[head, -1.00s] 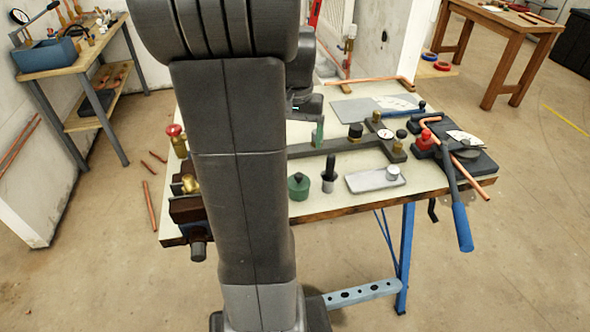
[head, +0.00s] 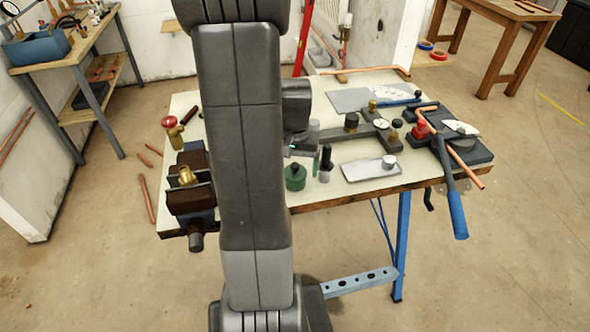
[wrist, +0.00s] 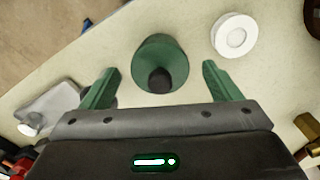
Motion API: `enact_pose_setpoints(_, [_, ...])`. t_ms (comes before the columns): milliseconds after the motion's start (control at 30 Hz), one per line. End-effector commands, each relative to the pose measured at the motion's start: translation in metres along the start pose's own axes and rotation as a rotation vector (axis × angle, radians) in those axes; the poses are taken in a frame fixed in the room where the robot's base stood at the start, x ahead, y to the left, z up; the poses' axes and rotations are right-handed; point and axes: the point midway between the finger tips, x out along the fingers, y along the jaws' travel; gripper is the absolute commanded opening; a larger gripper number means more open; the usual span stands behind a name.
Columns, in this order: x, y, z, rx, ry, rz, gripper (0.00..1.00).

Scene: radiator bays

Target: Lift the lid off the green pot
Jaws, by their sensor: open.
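The green pot (head: 295,183) stands upright on the bench, just right of my arm in the head view. Its lid (head: 295,169) is on, with a black knob on top. In the wrist view the pot (wrist: 163,52) and its black knob (wrist: 160,80) appear between the two green fingers. My gripper (wrist: 160,70) is open with nothing in it. In the head view one green finger of it (head: 316,164) shows beside the pot; the other finger is hidden. I cannot tell how far the fingertips are above the lid.
A grey jar with a black top (head: 326,164) stands close right of the pot. A white ring-shaped roll (wrist: 234,36) lies near the pot in the wrist view. A vise (head: 190,190) is at the bench's left edge.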

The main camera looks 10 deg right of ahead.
Motion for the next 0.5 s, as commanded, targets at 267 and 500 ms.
enact_pose_setpoints(267, [0.0000, -0.0002, 0.0000, 0.000, 0.000, 0.000, 0.64])
enact_pose_setpoints(500, [-0.0003, -0.0002, -0.0001, 0.000, 0.000, 0.000, 0.37])
